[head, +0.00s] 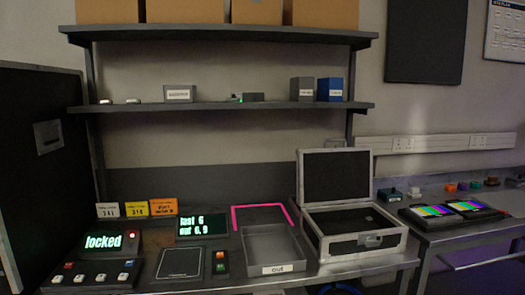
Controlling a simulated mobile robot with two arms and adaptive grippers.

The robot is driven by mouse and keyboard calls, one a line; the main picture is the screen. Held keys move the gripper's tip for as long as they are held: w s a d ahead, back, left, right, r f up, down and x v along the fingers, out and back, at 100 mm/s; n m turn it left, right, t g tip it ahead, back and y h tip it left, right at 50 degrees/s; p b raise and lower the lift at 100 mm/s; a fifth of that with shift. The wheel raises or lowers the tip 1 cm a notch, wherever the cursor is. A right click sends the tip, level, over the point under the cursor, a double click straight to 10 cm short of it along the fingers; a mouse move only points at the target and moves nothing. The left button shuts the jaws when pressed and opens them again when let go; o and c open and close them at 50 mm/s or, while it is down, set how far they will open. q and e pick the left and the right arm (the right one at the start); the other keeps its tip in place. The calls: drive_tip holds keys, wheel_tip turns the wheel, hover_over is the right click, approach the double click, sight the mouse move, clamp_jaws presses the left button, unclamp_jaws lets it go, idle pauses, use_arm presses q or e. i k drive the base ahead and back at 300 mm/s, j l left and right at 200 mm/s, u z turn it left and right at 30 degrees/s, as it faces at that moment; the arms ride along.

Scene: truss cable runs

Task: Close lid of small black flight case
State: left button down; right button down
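The small black flight case (356,242) stands on the right part of the workbench, with silver edges and a latch on its front. Its lid (335,177) is raised, standing nearly upright at the back, with the dark inner side facing me. The inside of the base looks dark; its contents are hard to make out. Neither of my grippers shows in the head view.
A grey tray labelled "out" (276,268) sits just left of the case, with a pink outline (263,207) behind it. A "locked" display (104,242) and button box (92,277) are at left. A shelf (230,107) hangs above. Two colour-bar screens (452,211) lie on the right table.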

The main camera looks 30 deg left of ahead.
sight(324, 176)
drive_tip(key=i+j+u, duration=0.35)
drive_tip(key=j, duration=0.15)
drive_tip(key=i+j+u, duration=0.75)
drive_tip(key=k+j, duration=0.05)
drive_tip(key=j, duration=0.05)
